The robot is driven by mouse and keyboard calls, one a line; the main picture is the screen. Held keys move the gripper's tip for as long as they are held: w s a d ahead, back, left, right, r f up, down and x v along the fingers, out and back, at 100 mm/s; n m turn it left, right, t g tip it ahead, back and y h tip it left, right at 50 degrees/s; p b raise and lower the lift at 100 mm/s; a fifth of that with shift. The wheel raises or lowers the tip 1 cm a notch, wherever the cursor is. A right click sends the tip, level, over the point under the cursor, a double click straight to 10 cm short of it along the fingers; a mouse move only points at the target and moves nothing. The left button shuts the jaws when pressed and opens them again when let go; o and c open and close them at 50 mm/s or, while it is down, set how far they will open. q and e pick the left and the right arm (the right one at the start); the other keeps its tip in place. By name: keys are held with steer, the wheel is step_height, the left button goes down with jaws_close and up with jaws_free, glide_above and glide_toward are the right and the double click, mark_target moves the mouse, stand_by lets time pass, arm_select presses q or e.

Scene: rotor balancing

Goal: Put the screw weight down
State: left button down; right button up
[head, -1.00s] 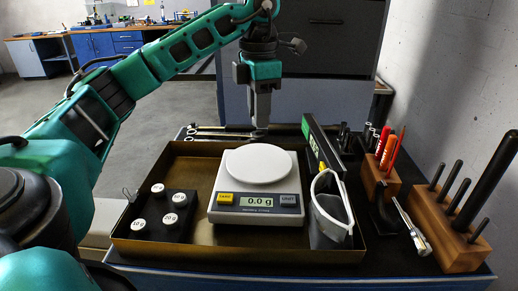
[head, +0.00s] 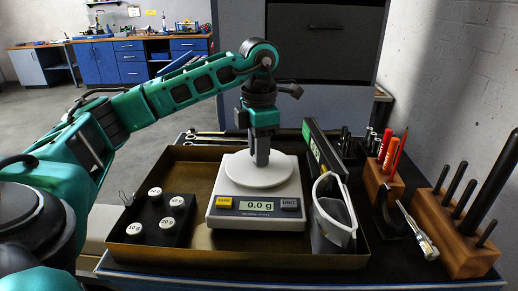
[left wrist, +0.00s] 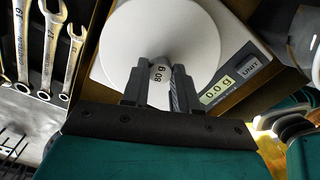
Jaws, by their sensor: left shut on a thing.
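My left gripper (head: 262,160) points down over the round white pan of the scale (head: 240,172). In the head view the fingers hide the weight. The scale's pan (left wrist: 165,30) lies just under it; I cannot tell whether the weight touches it. The scale's display (head: 257,206) reads 0.0 g. My right gripper is not in view.
The scale stands in a brass-coloured tray (head: 365,246). A black block with several white-topped weights (head: 172,202) is at its left. A grey pouch (head: 334,212) and an upright dark green panel (head: 322,145) are at its right. Wooden tool holders (head: 450,233) stand further right.

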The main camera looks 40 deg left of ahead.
arm_select(q)
steer(key=c, duration=0.9)
jaws_free()
steer(key=shift+o, duration=0.2)
step_height(320, 180, up, 12)
steer(key=p, duration=0.3)
